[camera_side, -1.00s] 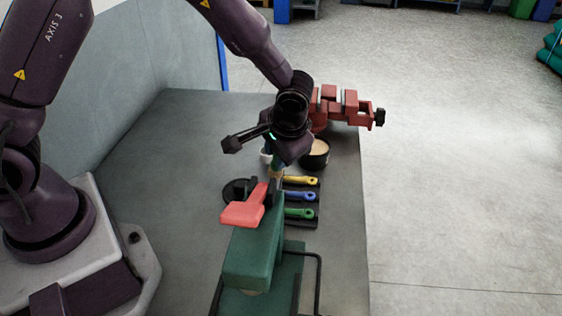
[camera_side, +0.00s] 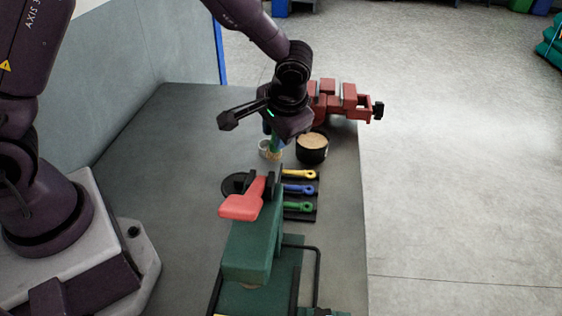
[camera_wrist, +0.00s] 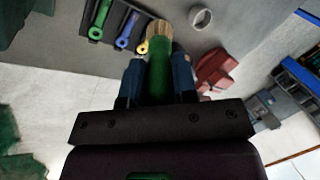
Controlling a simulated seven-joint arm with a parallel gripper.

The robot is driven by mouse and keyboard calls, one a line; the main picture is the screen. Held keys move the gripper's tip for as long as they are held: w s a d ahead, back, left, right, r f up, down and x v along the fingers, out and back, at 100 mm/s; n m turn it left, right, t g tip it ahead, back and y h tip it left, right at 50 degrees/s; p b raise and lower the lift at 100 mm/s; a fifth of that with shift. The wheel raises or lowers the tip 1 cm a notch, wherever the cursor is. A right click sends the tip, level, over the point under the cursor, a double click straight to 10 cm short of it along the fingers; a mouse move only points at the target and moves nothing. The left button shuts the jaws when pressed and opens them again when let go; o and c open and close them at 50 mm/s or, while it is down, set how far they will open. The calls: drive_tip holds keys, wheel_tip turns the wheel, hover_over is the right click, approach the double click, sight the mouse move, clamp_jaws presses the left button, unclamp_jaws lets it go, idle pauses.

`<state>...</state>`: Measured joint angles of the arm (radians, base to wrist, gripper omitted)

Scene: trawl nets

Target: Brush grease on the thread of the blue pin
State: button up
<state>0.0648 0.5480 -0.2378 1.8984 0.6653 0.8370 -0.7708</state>
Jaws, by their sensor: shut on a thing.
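The blue pin (camera_side: 300,189) lies in a dark tray between a yellow pin (camera_side: 300,174) and a green pin (camera_side: 298,207), its eye to the right. Its left end is hidden in the side view, and I cannot make out the thread. The blue pin also shows in the wrist view (camera_wrist: 126,30). My gripper (camera_wrist: 158,80) is shut on the green handle of a brush (camera_wrist: 160,62) with pale tan bristles. In the side view the brush (camera_side: 275,148) hangs downward, beyond the tray, beside a small white cup (camera_side: 263,146). I cannot tell whether they touch.
A black pot (camera_side: 312,152) with tan contents stands right of the brush. A red vice (camera_side: 340,103) is at the back right. A green block (camera_side: 250,248) with a red lever (camera_side: 243,204) stands in front, left of the tray. The bench's left side is clear.

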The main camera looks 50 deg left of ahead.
sight(278, 159)
idle(0.4)
drive_tip(key=shift+f, duration=3.35)
drive_tip(key=shift+w+d+f, duration=0.5)
drive_tip(key=shift+w+f, duration=0.05)
drive_tip(key=shift+f, duration=0.2)
drive_tip(key=shift+w+d, duration=0.9)
drive_tip(key=shift+w, duration=0.05)
drive_tip(key=shift+s+a+r, duration=0.5)
drive_tip(key=shift+r, duration=0.9)
drive_tip(key=shift+s+a+r, duration=0.45)
drive_tip(key=shift+s+r, duration=0.05)
drive_tip(key=shift+r, duration=0.85)
drive_tip(key=shift+s+a+r, duration=0.5)
drive_tip(key=shift+r, duration=0.9)
